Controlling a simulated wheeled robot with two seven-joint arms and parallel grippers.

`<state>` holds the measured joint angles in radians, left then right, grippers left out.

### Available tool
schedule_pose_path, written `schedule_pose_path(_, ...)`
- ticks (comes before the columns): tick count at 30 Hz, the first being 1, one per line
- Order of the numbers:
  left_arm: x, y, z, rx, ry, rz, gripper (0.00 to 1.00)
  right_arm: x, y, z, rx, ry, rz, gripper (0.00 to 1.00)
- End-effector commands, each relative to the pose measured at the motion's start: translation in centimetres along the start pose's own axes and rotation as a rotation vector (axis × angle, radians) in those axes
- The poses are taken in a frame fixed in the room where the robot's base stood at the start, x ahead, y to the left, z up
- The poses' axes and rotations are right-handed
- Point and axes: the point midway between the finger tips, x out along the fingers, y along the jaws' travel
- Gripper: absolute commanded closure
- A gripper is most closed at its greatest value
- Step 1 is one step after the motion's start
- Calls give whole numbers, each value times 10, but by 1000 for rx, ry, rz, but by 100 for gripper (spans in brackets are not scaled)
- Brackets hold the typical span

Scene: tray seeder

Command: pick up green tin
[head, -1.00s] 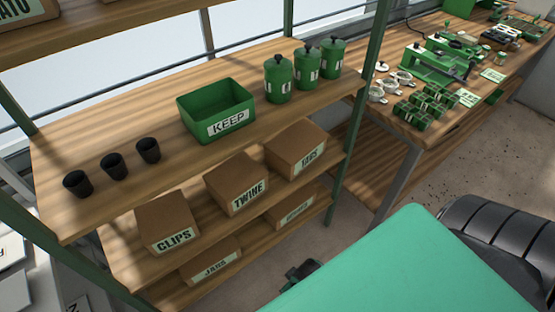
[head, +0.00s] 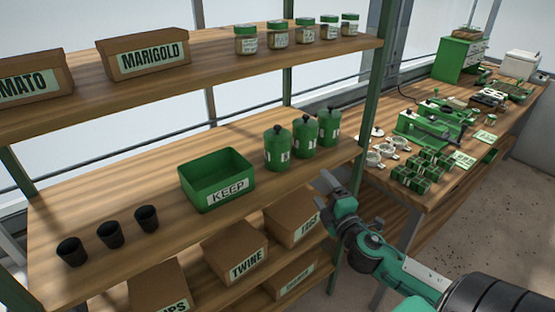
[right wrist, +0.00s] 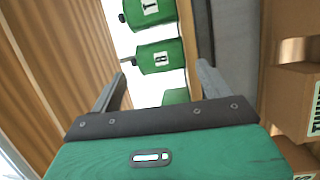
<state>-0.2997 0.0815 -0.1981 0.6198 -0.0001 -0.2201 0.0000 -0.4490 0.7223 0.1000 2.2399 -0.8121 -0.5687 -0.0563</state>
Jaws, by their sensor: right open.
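Three green tins with dark knobs and white labels stand in a row on the middle shelf: the left tin (head: 277,150), the middle tin (head: 305,138) and the right tin (head: 329,126). My right gripper (head: 330,183) is open and empty, in front of the shelf edge, below and right of the tins and apart from them. In the right wrist view the tins lie sideways: one at the top (right wrist: 142,12), one beyond the fingertips (right wrist: 160,57), and part of a green shape lower between the fingers. My left gripper is not in view.
A green KEEP bin (head: 217,183) stands left of the tins, with black pots (head: 110,234) further left. The upper shelf (head: 210,62) holds jars and boxes. Cardboard boxes (head: 235,250) fill the shelf below. A bench (head: 440,175) with equipment stands at right.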

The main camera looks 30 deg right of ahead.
Motion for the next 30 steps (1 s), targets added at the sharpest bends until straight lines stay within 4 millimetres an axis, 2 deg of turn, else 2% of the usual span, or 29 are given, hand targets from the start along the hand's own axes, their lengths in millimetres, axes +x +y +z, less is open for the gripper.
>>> schedule_pose_path(1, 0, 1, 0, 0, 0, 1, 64, 15, 22, -4, -141, 96, 66, 20)
schedule_pose_path(3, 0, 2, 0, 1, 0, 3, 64, 30, 45, -13, -336, 229, 139, 20)
schedule_pose_path(6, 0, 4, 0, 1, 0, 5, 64, 47, 68, -25, -630, 411, 208, 20)
schedule_pose_path(10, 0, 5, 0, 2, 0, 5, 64, 65, 82, -29, -1013, 612, 229, 20)
schedule_pose_path(15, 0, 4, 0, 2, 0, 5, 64, 85, 90, -12, -1407, 772, 170, 20)
schedule_pose_path(21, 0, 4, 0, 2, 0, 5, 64, 98, 98, 7, -1625, 836, 99, 20)
schedule_pose_path(30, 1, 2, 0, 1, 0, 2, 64, 106, 95, 4, -1648, 842, 92, 20)
